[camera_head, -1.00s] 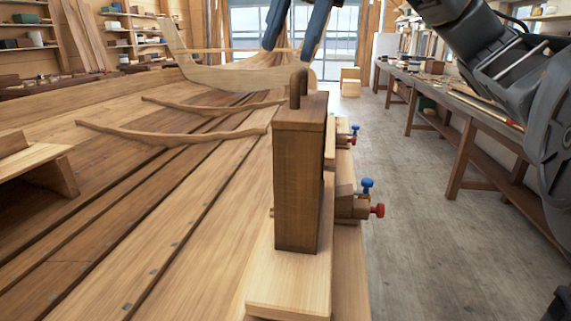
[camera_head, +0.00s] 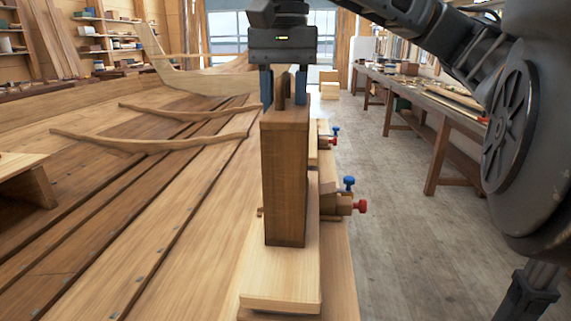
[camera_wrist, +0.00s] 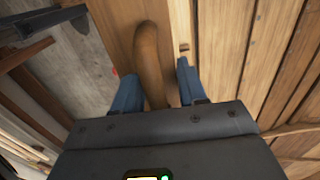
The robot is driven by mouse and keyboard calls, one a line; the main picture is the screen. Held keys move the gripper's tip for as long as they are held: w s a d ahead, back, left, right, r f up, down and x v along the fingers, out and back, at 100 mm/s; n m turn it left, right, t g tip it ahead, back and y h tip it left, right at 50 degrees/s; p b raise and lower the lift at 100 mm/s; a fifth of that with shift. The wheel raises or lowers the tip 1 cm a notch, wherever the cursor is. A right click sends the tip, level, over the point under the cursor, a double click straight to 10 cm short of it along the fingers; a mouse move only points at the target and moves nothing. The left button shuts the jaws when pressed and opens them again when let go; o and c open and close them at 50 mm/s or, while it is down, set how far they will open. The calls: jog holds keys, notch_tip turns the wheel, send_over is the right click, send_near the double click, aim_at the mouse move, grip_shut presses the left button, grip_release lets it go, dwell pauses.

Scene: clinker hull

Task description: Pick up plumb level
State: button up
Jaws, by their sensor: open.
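The plumb level looks like a tall dark-brown wooden block (camera_head: 286,180) with a rounded peg handle (camera_head: 287,90) on top. It stands upright on a pale plank at the hull's edge. My gripper (camera_head: 285,98) is above the block with its blue fingers apart, one on each side of the peg. In the wrist view, the peg (camera_wrist: 147,60) rises between the two open fingers (camera_wrist: 155,88). There is a visible gap on the finger sides, and I cannot tell whether either finger touches the peg.
The pale plank (camera_head: 280,285) lies under the block. Clamps with blue and red knobs (camera_head: 348,184) sit just right of it. Planked hull (camera_head: 160,230) with curved ribs spreads left. A workbench (camera_head: 430,105) stands at the right beyond open floor.

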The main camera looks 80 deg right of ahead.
jog(key=shift+f, duration=0.55)
grip_shut()
dwell(1.0)
